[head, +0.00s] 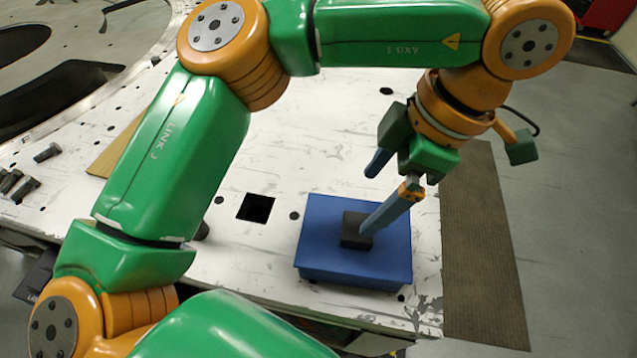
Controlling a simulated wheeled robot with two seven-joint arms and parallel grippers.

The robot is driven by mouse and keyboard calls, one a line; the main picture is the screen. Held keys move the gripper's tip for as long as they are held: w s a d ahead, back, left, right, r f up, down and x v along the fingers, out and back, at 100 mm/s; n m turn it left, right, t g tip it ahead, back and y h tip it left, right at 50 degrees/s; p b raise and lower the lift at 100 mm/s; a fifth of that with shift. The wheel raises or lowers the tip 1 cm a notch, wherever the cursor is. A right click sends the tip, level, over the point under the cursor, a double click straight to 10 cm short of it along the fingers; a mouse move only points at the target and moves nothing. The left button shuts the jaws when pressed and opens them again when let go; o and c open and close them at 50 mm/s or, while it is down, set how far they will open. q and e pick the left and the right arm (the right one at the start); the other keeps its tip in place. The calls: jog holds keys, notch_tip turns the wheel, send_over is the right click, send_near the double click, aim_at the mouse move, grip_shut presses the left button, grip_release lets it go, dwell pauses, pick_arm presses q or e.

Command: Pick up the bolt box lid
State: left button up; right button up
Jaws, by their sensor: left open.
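The bolt box lid (318,235) is the flat blue top of a blue box on the white plate, with a dark square knob (350,241) in its middle. I cannot make out the seam between lid and box. My left gripper (368,203) is over the lid and open, pointing down and to the left. One blue finger reaches down to the knob's right side and hides part of it; I cannot tell if it touches. The other finger is higher and farther back. Nothing is between the fingers. My right gripper is not in view.
The scratched white plate (265,150) has a square hole (256,208) left of the box and small round holes. Dark bolts (22,188) lie at the far left. A brown ribbed mat (480,245) lies on the floor to the right. The plate's front edge is close to the box.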

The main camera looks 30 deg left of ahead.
aim_at(357, 225)
pick_arm(q)
jog(key=s+f, duration=0.1)
jog(key=f, duration=0.1)
jog(key=shift+s+d+f+p, duration=0.35)
jog(key=shift+d+f, duration=0.05)
jog(key=x, duration=0.3)
jog(key=shift+w+a+f+p, duration=0.1)
jog(key=shift+w+f+p, duration=0.1)
jog(key=shift+f+p, duration=0.1)
jog(key=shift+a, duration=0.25)
jog(key=shift+c, duration=0.2)
jog(key=shift+d+r, duration=0.1)
jog(key=shift+d, duration=0.2)
jog(key=c, duration=1.5)
jog(key=shift+a, duration=0.1)
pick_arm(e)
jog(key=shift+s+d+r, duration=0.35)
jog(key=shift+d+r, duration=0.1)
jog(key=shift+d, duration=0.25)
